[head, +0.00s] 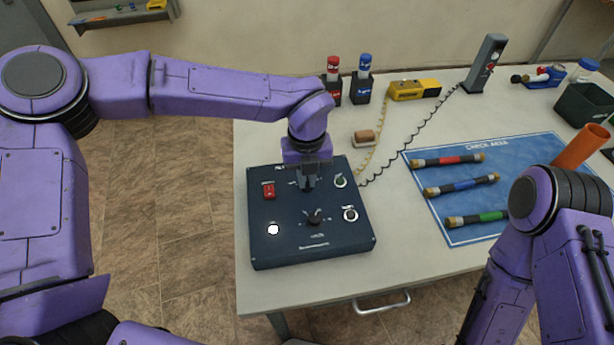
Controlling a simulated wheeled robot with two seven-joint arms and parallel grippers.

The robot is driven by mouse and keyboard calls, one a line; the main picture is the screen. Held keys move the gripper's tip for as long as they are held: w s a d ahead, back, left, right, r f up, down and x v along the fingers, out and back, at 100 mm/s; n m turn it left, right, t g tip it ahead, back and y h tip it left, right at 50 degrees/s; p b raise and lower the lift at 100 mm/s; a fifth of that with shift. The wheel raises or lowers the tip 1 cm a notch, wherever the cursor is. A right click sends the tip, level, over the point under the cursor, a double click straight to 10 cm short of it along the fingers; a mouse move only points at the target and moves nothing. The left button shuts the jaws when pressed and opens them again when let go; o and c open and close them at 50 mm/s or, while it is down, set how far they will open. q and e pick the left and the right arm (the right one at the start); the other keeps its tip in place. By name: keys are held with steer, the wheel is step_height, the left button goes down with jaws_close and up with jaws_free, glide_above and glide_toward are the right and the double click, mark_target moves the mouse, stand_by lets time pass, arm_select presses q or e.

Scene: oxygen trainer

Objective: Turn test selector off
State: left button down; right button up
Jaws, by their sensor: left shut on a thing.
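A dark blue trainer panel (345,245) lies on the table with several controls on its face. My left gripper (309,184) points down at the upper middle of the panel. It is shut on a small control there, which the fingers hide almost wholly; I take it to be the test selector, but its label and setting cannot be read. A black knob (314,217) sits just below the gripper, apart from it. A red switch (269,190) is at the upper left and a white round lamp or button (273,230) at the lower left. My right gripper is not in view.
Two round silver-ringed controls (350,214) are at the panel's right. A blue mat (520,158) holds red, blue and green-banded cylinders. A yellow device (413,90), a dark upright handset (485,64) and coiled cords lie behind. An orange tube (580,147) stands near my right arm.

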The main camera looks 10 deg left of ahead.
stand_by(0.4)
arm_select(q)
steer(key=c, duration=1.2)
jaws_free()
step_height(320, 180, up, 11)
steer(key=shift+f+b, duration=0.2)
steer(key=shift+b, duration=0.2)
